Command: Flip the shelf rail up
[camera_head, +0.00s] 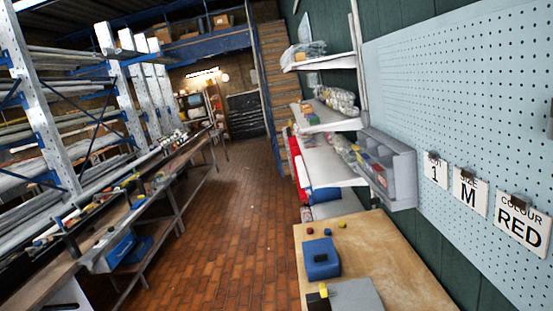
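White wall shelves stand one above another in the middle right: an upper shelf (325,62), a middle shelf (340,124) and a lower shelf (330,170). They hold bagged goods and small coloured items. No separate shelf rail can be made out at this distance, so I cannot tell whether one is up or down. My gripper is not in view.
A wooden workbench (385,255) is at the lower right, with a blue box (321,259) and small coloured blocks. A grey bin (388,168) hangs beyond it. A pegboard (470,110) with signs covers the right wall. Racks stand left; the brick floor (225,225) between is clear.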

